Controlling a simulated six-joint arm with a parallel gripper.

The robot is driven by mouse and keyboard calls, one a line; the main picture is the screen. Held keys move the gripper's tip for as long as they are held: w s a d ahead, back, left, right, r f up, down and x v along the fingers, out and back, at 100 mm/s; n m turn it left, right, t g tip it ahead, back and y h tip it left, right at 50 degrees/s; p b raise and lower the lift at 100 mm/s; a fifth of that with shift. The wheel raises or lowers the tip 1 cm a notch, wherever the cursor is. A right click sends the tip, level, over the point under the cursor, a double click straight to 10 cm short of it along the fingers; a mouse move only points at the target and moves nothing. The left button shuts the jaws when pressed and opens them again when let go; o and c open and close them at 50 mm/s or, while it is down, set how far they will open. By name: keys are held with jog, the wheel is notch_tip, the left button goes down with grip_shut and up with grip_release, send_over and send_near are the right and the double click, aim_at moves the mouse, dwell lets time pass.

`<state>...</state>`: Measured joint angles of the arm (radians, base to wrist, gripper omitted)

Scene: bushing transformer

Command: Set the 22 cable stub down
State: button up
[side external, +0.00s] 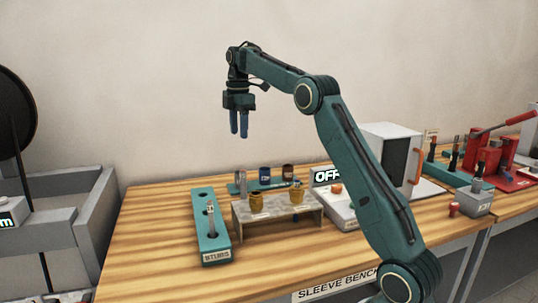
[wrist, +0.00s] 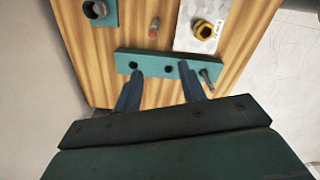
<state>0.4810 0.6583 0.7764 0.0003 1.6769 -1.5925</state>
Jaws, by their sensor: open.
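A grey cable stub (side external: 211,216) stands in the near end of the teal rack (side external: 217,257) labelled STUBS. In the wrist view the stub (wrist: 208,77) is at the right end of the rack (wrist: 151,64), and two dark holes to its left are empty. I cannot read a size on the stub. My gripper (side external: 239,134) points down, high above the bench and well clear of the rack. Its blue fingers are apart with nothing between them. In the wrist view the gripper (wrist: 166,88) lies across the rack, its right fingertip near the stub in the picture.
A grey stand (side external: 277,224) with two brass bushings is right of the rack. Behind it is a teal holder with a blue cup (side external: 265,173) and a brown cup (side external: 287,171). An OFF display (side external: 327,176) and a white box (side external: 389,150) are farther right. Bare wood lies left of the rack.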

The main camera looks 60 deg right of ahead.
jog(key=s+a+r+m+t, duration=0.1)
jog(key=s+a+r+m, duration=0.2)
jog(key=s+a, duration=0.4)
jog(key=s+a+r+m+t, duration=0.1)
jog(key=s+a+r+m, duration=0.3)
jog(key=a, duration=0.5)
jog(key=s+a+f+m+t, duration=0.1)
jog(key=s+a+f+m, duration=0.1)
jog(key=s, duration=0.5)
jog(key=s+a+f+m+t, duration=0.1)
jog(key=s+a+f+m, duration=0.1)
jog(key=s+a+f, duration=0.2)
jog(key=s+a+f+m+t, duration=0.1)
jog(key=s+a+f, duration=0.3)
jog(key=s+f, duration=0.3)
jog(key=s, duration=0.2)
jog(key=shift+s+m, duration=0.4)
